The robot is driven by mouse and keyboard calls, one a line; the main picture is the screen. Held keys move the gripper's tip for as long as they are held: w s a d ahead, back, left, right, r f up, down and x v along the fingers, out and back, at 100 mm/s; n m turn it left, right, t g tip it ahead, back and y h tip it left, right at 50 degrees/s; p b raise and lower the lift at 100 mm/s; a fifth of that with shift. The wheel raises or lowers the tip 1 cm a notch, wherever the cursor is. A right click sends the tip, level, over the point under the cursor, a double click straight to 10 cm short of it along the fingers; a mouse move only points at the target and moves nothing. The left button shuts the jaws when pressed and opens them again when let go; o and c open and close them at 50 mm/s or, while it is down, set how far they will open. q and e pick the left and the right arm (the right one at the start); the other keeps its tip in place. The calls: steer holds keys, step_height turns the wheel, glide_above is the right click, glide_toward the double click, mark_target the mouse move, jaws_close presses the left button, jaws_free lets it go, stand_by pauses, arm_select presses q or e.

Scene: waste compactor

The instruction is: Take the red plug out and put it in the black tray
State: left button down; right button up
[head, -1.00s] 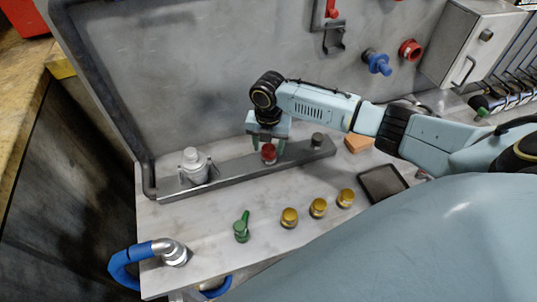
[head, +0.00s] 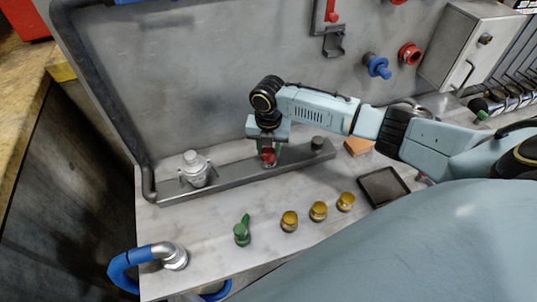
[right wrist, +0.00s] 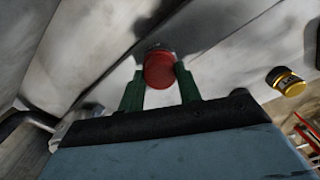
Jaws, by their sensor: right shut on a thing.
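The red plug (head: 268,155) is at the grey metal rail (head: 235,172) on the bench. My right gripper (head: 267,150) comes down over it from above and is shut on it. In the right wrist view the red plug (right wrist: 159,70) sits between the two green fingertips (right wrist: 158,88). Whether its lower end is still seated in the rail cannot be told. The black tray (head: 382,187) lies empty on the bench to the right of the rail. My left gripper is not in view.
On the rail stand a silver fitting (head: 197,170) at left and a dark plug (head: 317,143) at right. Several yellow-gold knobs (head: 318,210) and a green valve (head: 242,231) stand in front. An orange block (head: 358,146) lies behind the tray. The grey wall rises behind.

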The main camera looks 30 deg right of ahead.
steer(key=n, duration=0.4)
steer(key=shift+n, duration=0.3)
steer(key=shift+n, duration=0.4)
steer(key=n, duration=0.4)
